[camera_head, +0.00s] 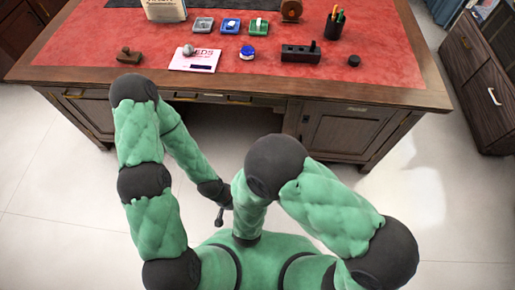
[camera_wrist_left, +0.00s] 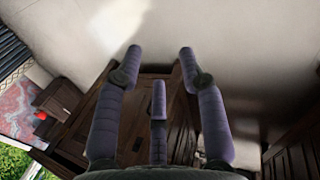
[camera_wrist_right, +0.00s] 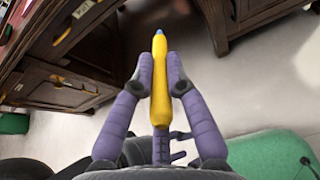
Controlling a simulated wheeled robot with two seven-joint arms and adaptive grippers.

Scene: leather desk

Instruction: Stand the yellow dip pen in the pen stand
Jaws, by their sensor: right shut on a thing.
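The yellow dip pen (camera_wrist_right: 160,85) is held between the fingers of my right gripper (camera_wrist_right: 160,68), in the right wrist view. Its grey-blue tip points away from the palm, past the fingertips. In the head view the pen and right gripper are hidden behind my own arm. A low dark block (camera_head: 300,54) with small fittings on top, on the desk's right half, looks like the pen stand. Nothing upright is seen in it. My left gripper (camera_wrist_left: 160,52) is open and empty, its fingers apart. It hangs low in front of the desk, small in the head view (camera_head: 220,214).
The red-topped desk (camera_head: 135,70) holds a dark pen cup (camera_head: 333,30) with pens, a round black piece (camera_head: 354,60), a blue-and-white jar (camera_head: 247,53), several coloured pads, a paper (camera_head: 200,66) and a wooden stamp (camera_head: 129,56). A drawer cabinet (camera_head: 480,75) stands right.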

